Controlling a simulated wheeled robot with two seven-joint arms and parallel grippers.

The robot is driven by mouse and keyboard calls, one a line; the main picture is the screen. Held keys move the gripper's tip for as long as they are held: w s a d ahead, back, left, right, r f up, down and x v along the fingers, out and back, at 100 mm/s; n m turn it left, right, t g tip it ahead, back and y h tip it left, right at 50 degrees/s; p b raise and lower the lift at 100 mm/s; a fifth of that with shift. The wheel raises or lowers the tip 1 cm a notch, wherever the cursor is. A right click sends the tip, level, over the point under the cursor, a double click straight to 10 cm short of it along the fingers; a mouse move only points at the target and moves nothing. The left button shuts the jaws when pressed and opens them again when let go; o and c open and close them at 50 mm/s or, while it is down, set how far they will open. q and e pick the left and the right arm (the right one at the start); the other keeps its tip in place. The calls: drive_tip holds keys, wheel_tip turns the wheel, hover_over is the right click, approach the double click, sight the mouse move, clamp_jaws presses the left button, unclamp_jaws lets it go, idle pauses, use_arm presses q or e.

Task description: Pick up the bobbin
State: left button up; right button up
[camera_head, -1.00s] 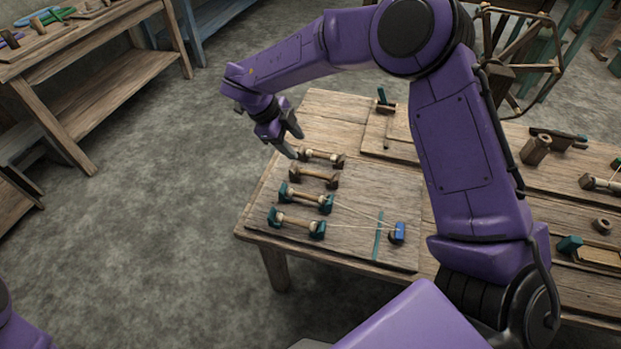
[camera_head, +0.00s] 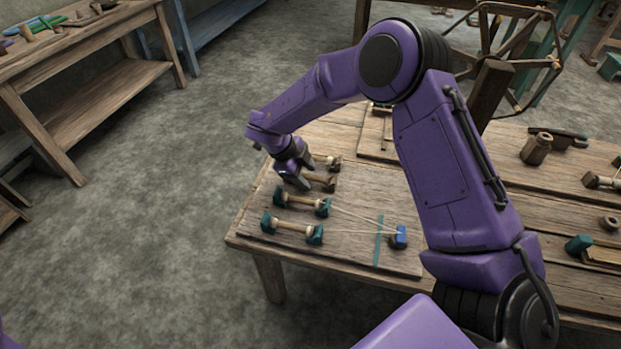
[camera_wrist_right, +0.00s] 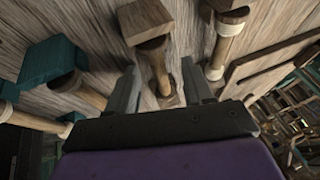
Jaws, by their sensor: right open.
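Several bobbins lie in a row on the wooden board. In the head view two have teal ends and cream winding: a nearer one (camera_head: 293,228) and a farther one (camera_head: 301,201). Beyond them is a bare brown-ended bobbin (camera_head: 319,181), partly hidden by my right gripper (camera_head: 309,181). In the right wrist view this bobbin (camera_wrist_right: 152,40) runs between the open fingers of my right gripper (camera_wrist_right: 161,86); I cannot tell whether they touch it. A brown-ended bobbin with cream winding (camera_wrist_right: 225,45) lies to the right there, and a teal-ended one (camera_wrist_right: 55,65) to the left. My left gripper is out of view.
A blue block (camera_head: 400,236) with pale threads and a teal strip (camera_head: 378,240) is on the board to the right. Wooden parts, including a brown spool (camera_head: 536,148), stand farther right. A shelf bench (camera_head: 90,75) is at the left, with bare floor between.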

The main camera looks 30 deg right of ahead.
drive_tip(key=shift+r, duration=0.1)
clamp_jaws()
